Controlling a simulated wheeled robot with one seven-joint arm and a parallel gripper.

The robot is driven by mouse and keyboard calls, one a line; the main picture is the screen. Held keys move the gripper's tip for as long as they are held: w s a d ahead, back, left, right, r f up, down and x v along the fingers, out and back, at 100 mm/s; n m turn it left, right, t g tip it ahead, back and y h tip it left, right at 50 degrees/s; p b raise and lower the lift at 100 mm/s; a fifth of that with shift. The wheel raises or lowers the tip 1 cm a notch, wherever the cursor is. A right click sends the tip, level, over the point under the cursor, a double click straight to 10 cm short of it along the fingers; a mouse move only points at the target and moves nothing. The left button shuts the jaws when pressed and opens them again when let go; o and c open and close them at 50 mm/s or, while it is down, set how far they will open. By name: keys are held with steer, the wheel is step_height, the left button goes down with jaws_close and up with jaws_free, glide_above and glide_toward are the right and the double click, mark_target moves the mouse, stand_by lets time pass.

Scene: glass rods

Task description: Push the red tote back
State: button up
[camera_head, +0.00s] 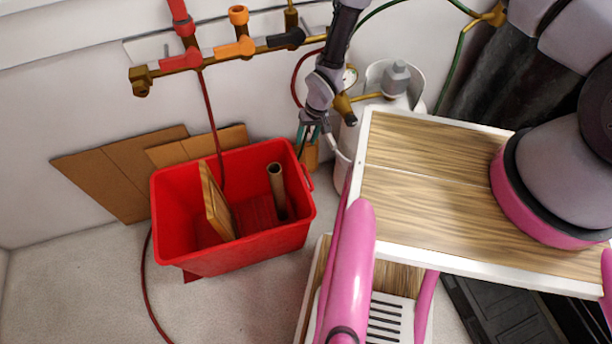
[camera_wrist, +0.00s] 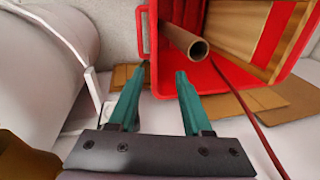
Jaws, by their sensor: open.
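The red tote (camera_head: 235,255) stands upright on the floor at left centre in the head view, close to the wall. It holds a wooden board (camera_head: 214,203) and a brown tube (camera_head: 278,190). Its right end has a red handle (camera_head: 307,179). My gripper (camera_head: 304,142) is at the tote's back right corner and is small there. In the wrist view my gripper (camera_wrist: 160,76) shows two teal fingers, open with nothing between them. The tote's wall (camera_wrist: 172,84) and handle (camera_wrist: 143,30) lie just beyond the fingertips; I cannot tell whether they touch.
Flat cardboard pieces (camera_head: 115,170) lean behind the tote. A white cylinder (camera_head: 392,88) stands right of my gripper. A red hose (camera_head: 209,115) hangs from the wall pipe into the tote. My wood-topped cart (camera_head: 430,190) fills the right.

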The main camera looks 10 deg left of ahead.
steer(key=n, duration=0.1)
glide_toward(310, 180)
steer(key=x, duration=0.8)
steer(key=shift+f, duration=0.1)
jaws_close()
steer(key=shift+w, duration=0.1)
stand_by(1.1)
